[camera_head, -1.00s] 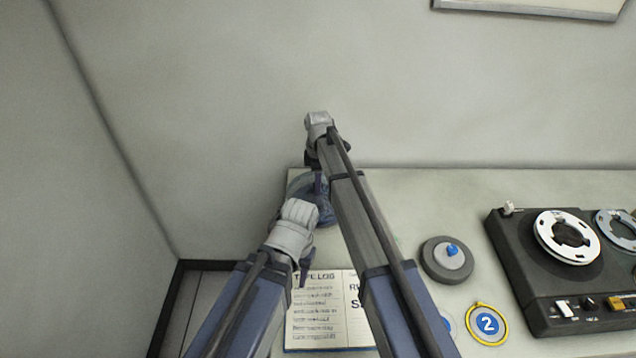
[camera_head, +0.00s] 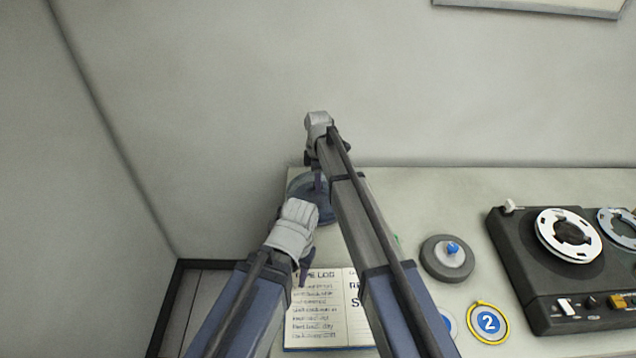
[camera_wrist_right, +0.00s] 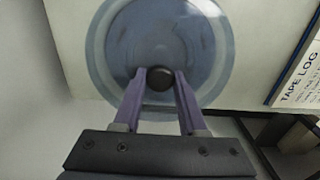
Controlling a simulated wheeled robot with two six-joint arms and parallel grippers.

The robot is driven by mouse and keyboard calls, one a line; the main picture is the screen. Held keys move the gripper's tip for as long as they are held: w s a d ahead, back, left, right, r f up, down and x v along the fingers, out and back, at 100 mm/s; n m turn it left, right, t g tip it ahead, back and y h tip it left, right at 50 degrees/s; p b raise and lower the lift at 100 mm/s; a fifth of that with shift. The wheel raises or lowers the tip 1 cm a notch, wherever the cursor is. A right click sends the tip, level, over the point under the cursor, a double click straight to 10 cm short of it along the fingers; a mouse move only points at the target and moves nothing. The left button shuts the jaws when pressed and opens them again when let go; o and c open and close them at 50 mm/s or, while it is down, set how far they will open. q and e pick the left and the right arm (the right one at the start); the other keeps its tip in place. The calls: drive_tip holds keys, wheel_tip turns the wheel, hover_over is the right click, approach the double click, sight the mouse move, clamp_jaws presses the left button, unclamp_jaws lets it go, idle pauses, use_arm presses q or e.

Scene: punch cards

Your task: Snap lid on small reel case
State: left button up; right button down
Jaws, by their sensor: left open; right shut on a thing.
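A round, translucent blue lid with a dark knob (camera_wrist_right: 160,78) shows in the right wrist view. My right gripper (camera_wrist_right: 160,85) is shut on that knob, its purple fingers on either side of it. In the head view the lid (camera_head: 298,186) is at the table's far left corner, partly covered by my arms. A pale rim shows just below the lid's edge in the right wrist view; I cannot tell whether the lid is seated on a case. My left gripper (camera_head: 306,262) is open and empty, nearer the front, above the tape log.
The open tape log (camera_head: 320,325) lies at the front left. A wall rises behind the table.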

use_arm(q)
drive_tip(key=shift+f+b, duration=1.85)
use_arm(e)
drive_tip(key=shift+f, duration=1.85)
use_arm(q)
drive_tip(key=shift+r, duration=0.1)
use_arm(e)
drive_tip(key=shift+c, duration=1.9)
unclamp_jaws()
drive_tip(key=shift+c, duration=1.1)
drive_tip(key=shift+r, duration=0.15)
wheel_tip(320, 180, up, 7)
drive_tip(key=p, duration=0.7)
use_arm(q)
wheel_tip(320, 180, up, 7)
